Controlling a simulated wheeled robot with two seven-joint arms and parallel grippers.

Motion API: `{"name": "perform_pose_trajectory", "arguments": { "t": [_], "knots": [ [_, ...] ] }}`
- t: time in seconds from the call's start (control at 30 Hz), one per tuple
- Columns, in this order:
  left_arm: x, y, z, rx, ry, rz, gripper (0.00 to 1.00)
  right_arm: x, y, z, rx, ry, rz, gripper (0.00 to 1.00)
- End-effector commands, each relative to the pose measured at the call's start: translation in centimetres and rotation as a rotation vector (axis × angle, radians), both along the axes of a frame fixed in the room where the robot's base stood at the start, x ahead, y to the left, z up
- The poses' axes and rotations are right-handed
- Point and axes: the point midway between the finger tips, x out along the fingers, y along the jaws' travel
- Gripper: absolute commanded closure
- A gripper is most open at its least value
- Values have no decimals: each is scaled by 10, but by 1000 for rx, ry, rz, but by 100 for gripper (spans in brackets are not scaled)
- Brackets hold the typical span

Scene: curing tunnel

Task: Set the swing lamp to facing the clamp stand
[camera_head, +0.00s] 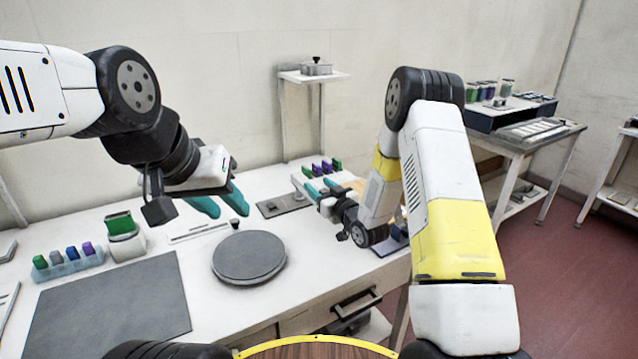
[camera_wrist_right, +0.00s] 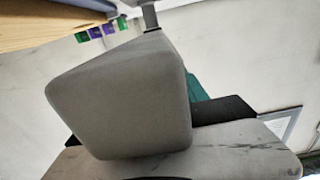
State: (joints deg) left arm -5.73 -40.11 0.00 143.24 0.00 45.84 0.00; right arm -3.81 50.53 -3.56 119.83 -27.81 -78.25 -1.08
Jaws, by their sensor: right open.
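My left gripper (camera_head: 221,203) hangs above the back left of the white bench, its two teal fingers apart and nothing between them. My right gripper (camera_head: 320,187) is low over the back right of the bench, open, beside a row of coloured blocks. A large tapered grey block (camera_wrist_right: 125,100) fills the middle of the right wrist view and covers most of the fingers; a teal piece (camera_wrist_right: 197,92) shows behind it. I cannot tell whether this block is the swing lamp's head. I cannot make out the clamp stand; my right arm hides part of the bench.
A round grey disc (camera_head: 249,257) and a dark mat (camera_head: 110,308) lie on the bench (camera_head: 215,318). A tray of coloured blocks (camera_head: 68,263) and a white holder (camera_head: 126,245) stand at left. A small shelf (camera_head: 300,77) rises behind. Another table (camera_head: 545,140) stands right.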

Motion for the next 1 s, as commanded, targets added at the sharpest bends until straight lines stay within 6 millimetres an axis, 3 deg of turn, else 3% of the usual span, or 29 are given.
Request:
{"name": "perform_pose_trajectory", "arguments": {
  "t": [0.1,0.37,1.0],
  "knots": [
    [0,0,0,0,0,0,64,0,0,0,0,0,0,49],
    [0,0,0,0,0,0,64,0,0,0,0,0,0,100],
    [0,0,0,0,0,0,64,0,0,0,0,0,0,100]
  ]
}}
